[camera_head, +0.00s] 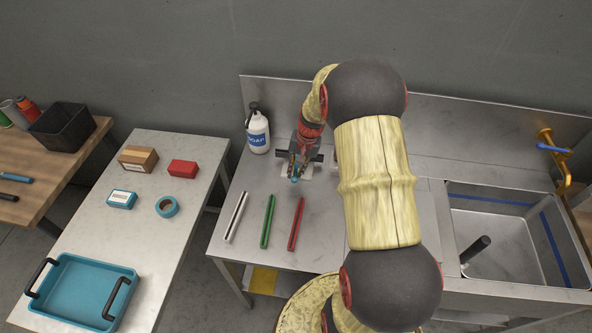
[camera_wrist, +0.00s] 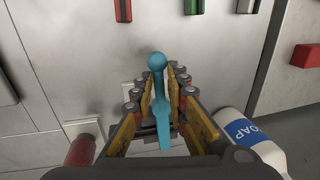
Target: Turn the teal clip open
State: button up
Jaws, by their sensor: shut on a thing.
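The teal clip (camera_wrist: 158,100) shows in the wrist view as a slim lever with a round knob at its far end. It runs between the two fingers of my gripper (camera_wrist: 158,88), which is shut on it. The knob sticks out past the fingertips. In the head view, my gripper (camera_head: 297,160) is low over the steel bench behind the coloured bars, and a small teal tip of the clip (camera_head: 295,180) shows under it. The clip's base and mount are mostly hidden by the fingers. I cannot tell its exact turn angle.
A soap bottle (camera_head: 258,132) stands close left of my gripper. White, green (camera_head: 267,220) and red (camera_head: 296,222) bars lie in front. A sink (camera_head: 500,250) is at right. A side table (camera_head: 150,235) holds a teal tray (camera_head: 70,272), boxes and a tape roll (camera_head: 166,207).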

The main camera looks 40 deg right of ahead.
grip_shut()
dwell(0.5)
jog(key=n, duration=0.1)
jog(key=d+n, duration=0.1)
jog(key=n, duration=0.1)
jog(key=shift+s+d+b, duration=0.15)
jog(key=shift+s+b, duration=0.15)
jog(key=shift+s, duration=0.1)
jog(key=n, duration=0.2)
jog(key=d+n+g, duration=0.1)
jog(key=n, duration=0.1)
jog(key=d+n, duration=0.1)
jog(key=shift+s+d+n+y, duration=0.15)
jog(key=shift+s+n+y, duration=0.1)
jog(key=shift+n+y, duration=0.15)
jog(key=n, duration=0.1)
jog(key=d+n+g, duration=0.1)
jog(key=n, duration=0.1)
jog(key=d+n, duration=0.1)
jog(key=shift+w+n+p, duration=0.25)
jog(key=shift+n+p, duration=0.05)
jog(key=shift+w+d+n+g+h+p, duration=0.15)
jog(key=shift+w+d+n, duration=0.1)
jog(key=shift+n, duration=0.5)
jog(key=shift+w+d+n+g+h+p, duration=0.1)
jog(key=shift+d+n+g+p, duration=0.1)
jog(key=shift+n, duration=0.5)
jog(key=shift+w+d+n+g+h+p, duration=0.15)
jog(key=shift+w+d+n, duration=0.1)
jog(key=shift+n, duration=0.5)
